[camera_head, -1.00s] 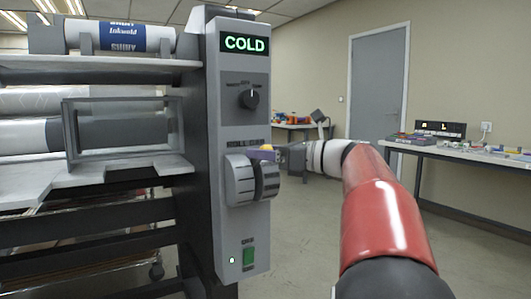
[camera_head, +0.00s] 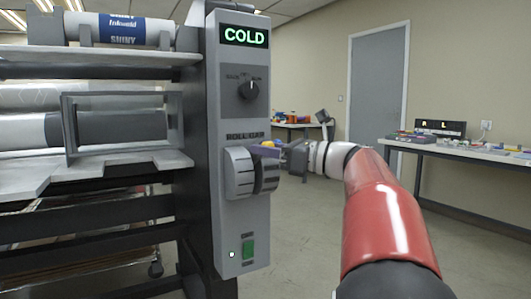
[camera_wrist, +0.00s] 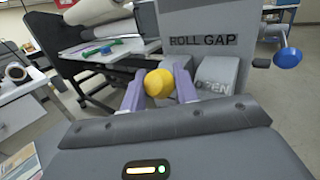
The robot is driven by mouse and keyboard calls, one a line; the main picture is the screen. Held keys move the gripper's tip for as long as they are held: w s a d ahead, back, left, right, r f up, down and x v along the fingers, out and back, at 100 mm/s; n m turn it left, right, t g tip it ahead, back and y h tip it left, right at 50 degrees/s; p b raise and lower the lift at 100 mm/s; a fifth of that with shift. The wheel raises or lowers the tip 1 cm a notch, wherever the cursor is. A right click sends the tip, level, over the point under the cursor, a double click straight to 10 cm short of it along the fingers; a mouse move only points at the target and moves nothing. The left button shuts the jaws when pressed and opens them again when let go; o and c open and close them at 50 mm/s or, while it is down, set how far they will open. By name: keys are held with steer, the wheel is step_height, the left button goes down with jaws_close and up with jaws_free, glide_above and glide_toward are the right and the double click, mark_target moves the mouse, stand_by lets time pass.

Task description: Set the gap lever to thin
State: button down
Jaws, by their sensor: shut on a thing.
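The gap lever's yellow round knob (camera_wrist: 159,84) sits between the two purple fingers of my gripper (camera_wrist: 159,92) in the wrist view. The fingers are shut on it. The lever's shaft is mostly hidden by the fingers. A "ROLL GAP" label (camera_wrist: 203,41) is above the housing.
The laminator panel also carries a green "COLD" display (camera_head: 246,37), a black dial (camera_head: 248,89) and a green switch (camera_head: 249,245). A blue ball knob (camera_wrist: 288,57) stands out at the right in the wrist view.

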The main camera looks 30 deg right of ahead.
step_height(320, 180, down, 10)
steer(key=s+n+t+y+b, duration=0.1)
steer(key=s+n+y+b, duration=0.1)
steer(key=b, duration=0.6)
steer(key=shift+n+t+y+b, duration=0.4)
steer(key=shift+n+y, duration=0.3)
steer(key=shift+n, duration=0.1)
steer(key=shift+f, duration=0.1)
steer(key=c, duration=1.2)
jaws_free()
steer(key=shift+o, duration=0.6)
steer(key=v, duration=0.7)
steer(key=shift+s+d, duration=0.25)
steer(key=shift+s, duration=0.05)
